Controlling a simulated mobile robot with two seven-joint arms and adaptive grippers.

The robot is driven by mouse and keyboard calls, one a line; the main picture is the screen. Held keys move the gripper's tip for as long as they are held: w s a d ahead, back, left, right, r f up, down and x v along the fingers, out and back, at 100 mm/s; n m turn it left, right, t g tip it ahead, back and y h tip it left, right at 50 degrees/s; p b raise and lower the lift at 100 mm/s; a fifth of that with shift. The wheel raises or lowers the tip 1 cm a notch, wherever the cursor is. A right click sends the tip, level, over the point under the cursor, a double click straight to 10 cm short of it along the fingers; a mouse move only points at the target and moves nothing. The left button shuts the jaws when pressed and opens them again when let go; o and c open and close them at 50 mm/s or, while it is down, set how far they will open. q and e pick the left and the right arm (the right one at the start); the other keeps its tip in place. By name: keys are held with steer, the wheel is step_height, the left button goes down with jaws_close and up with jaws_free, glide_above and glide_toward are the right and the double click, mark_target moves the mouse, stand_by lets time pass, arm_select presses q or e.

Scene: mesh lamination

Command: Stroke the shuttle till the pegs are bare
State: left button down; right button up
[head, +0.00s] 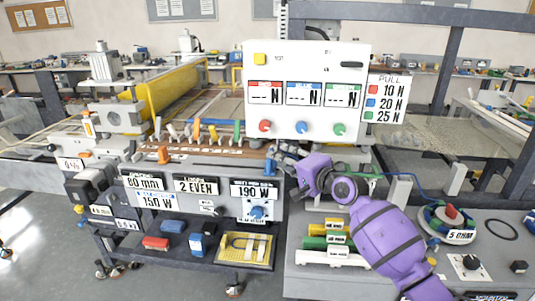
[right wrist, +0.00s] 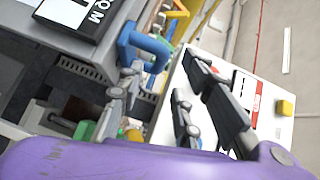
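My right gripper (head: 285,155) comes in from the right on a purple arm, at the right end of the machine front. In the right wrist view the gripper (right wrist: 155,108) has its dark fingers apart with nothing between them. A blue loop handle (head: 241,164), which I take to belong to the shuttle, is left of the gripper; in the right wrist view the handle (right wrist: 142,46) is just beyond the fingertips, apparently apart from them. Several coloured pegs (head: 197,130) stand in a row behind the brown strip (head: 190,148). What they carry is too small to tell. My left gripper is out of view.
A white panel (head: 306,100) with three displays and coloured knobs stands behind the gripper. A yellow roller (head: 172,88) is at the back left. Label plates (head: 195,185) line the machine front. A grey bench (head: 400,275) at the right holds coloured blocks and a cable coil (head: 447,222).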

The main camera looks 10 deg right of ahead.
steer(key=x, duration=0.5)
steer(key=shift+w+a+f, duration=0.1)
steer(key=shift+f, duration=0.05)
steer(key=shift+w+a+b, duration=0.15)
steer(key=shift+w+b, duration=0.15)
steer(key=shift+w, duration=0.1)
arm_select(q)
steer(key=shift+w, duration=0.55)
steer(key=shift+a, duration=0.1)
arm_select(e)
steer(key=shift+c, duration=0.4)
jaws_close()
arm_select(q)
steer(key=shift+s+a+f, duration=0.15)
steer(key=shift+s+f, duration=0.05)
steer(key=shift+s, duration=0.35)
